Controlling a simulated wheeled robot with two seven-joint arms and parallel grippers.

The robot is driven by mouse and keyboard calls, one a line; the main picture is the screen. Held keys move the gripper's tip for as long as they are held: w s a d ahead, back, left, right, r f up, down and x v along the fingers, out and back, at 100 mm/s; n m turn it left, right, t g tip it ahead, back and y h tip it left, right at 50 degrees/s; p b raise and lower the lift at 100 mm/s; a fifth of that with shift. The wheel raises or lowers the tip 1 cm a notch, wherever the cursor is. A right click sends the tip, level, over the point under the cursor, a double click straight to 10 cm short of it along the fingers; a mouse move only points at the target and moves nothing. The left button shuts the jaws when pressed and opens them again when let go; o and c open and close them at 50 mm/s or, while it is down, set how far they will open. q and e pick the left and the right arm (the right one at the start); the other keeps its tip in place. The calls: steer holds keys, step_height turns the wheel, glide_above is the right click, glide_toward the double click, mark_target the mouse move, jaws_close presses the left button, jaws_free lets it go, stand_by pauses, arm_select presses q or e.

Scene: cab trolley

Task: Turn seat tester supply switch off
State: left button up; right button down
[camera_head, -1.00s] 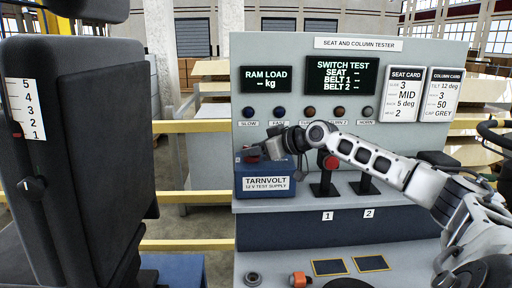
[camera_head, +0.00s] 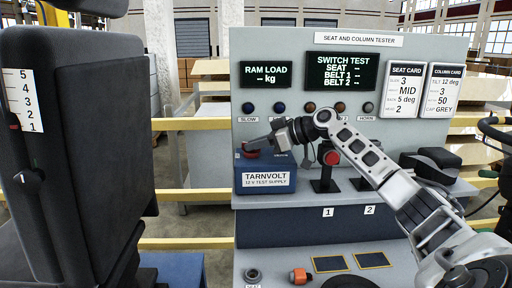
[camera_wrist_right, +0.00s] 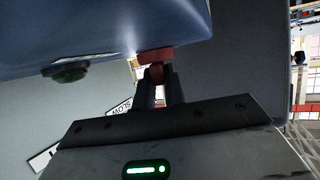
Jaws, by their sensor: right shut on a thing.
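The seat tester supply is a blue box (camera_head: 265,187) labelled TARNVOLT 12 V TEST SUPPLY, standing on the tester's shelf at the left. Its red switch (camera_head: 250,154) shows at the box's top left. My right gripper (camera_head: 255,146) reaches it from the right and partly hides it. In the right wrist view, the red switch (camera_wrist_right: 156,56) is at the blue box's edge, with my right gripper's dark fingers (camera_wrist_right: 157,76) shut on it. A dark green lamp or button (camera_wrist_right: 69,73) is on the box beside it. The switch's exact setting cannot be told. My left gripper is not in view.
Red-topped levers (camera_head: 331,158) stand just right of the box. The tester panel (camera_head: 296,68) rises behind, its displays (camera_head: 341,74) showing dashes. A black seat (camera_head: 80,150) fills the left side. Black objects (camera_head: 432,165) lie on the shelf at the right.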

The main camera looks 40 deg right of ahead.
steer(key=shift+w+d+r+n+g+y+p, duration=0.15)
steer(key=shift+n+g+y, duration=0.2)
steer(key=shift+n+y, duration=0.2)
steer(key=shift+a+n+g+y+p, duration=0.15)
steer(key=shift+n+g+y, duration=0.2)
steer(key=shift+n+y, duration=0.2)
steer(key=shift+d+n+g+y, duration=0.2)
steer(key=shift+n+g+y, duration=0.5)
steer(key=shift+n, duration=0.2)
steer(key=shift+g, duration=0.3)
steer(key=c, duration=1.5)
jaws_free()
steer(key=shift+o, duration=0.2)
